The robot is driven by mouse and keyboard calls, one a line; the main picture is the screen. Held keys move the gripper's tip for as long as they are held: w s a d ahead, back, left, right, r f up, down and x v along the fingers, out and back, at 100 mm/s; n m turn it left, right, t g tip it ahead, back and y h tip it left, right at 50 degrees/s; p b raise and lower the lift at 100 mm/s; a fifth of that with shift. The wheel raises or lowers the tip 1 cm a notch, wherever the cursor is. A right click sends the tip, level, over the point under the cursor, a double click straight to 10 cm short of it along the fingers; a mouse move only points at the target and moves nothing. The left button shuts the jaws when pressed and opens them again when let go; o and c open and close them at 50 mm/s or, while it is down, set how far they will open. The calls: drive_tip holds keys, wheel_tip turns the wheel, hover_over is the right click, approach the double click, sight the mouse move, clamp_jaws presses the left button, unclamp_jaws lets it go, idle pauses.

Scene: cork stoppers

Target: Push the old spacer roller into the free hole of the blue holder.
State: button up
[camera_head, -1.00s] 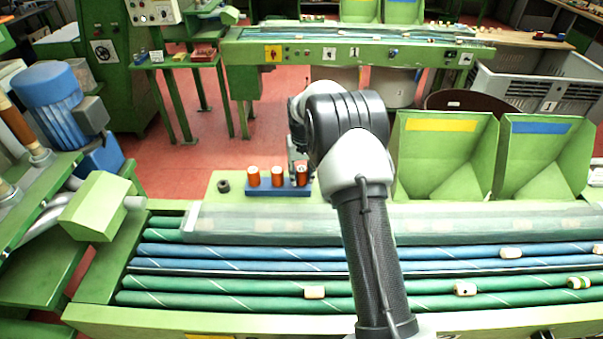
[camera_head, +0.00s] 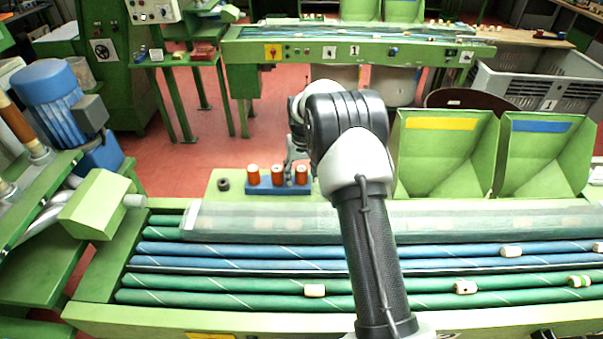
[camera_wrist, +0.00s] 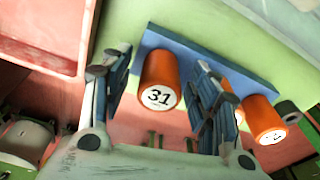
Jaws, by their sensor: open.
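The blue holder (camera_head: 262,190) sits on a light green surface, with three orange rollers standing in a row on it: left (camera_head: 253,174), middle (camera_head: 277,174) and right (camera_head: 301,174). My gripper (camera_head: 296,156) is just above the right roller. In the wrist view, my gripper (camera_wrist: 161,62) is open, with one finger on either side of an orange roller (camera_wrist: 158,80) whose pale end reads 31. Another orange roller (camera_wrist: 263,119) shows right of the fingers; one more is partly hidden behind the right finger. No empty hole is visible in the holder (camera_wrist: 152,39).
A small dark ring (camera_head: 223,184) lies left of the holder. Two green bins (camera_head: 445,165) stand to the right. A conveyor with green and blue rollers (camera_head: 230,287) runs across the front. The green surface left of the ring is small but clear.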

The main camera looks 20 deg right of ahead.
wheel_tip(320, 180, up, 12)
drive_tip(key=s, duration=0.1)
drive_tip(key=shift+s+a, duration=0.15)
drive_tip(key=shift+s, duration=0.05)
idle(0.5)
drive_tip(key=s+a+r+n+t, duration=0.1)
drive_tip(key=s+a+r, duration=0.3)
drive_tip(key=s+r, duration=0.45)
drive_tip(key=s+a+r+t, duration=0.1)
drive_tip(key=s+a+r, duration=0.3)
drive_tip(key=s+r, duration=0.4)
drive_tip(key=s+a+f, duration=0.2)
drive_tip(key=s, duration=0.9)
drive_tip(key=s+a+f+n+t, duration=0.1)
drive_tip(key=s+a+f, duration=0.1)
drive_tip(key=s, duration=0.9)
drive_tip(key=shift+s+a+f, duration=0.35)
drive_tip(key=shift+f, duration=0.1)
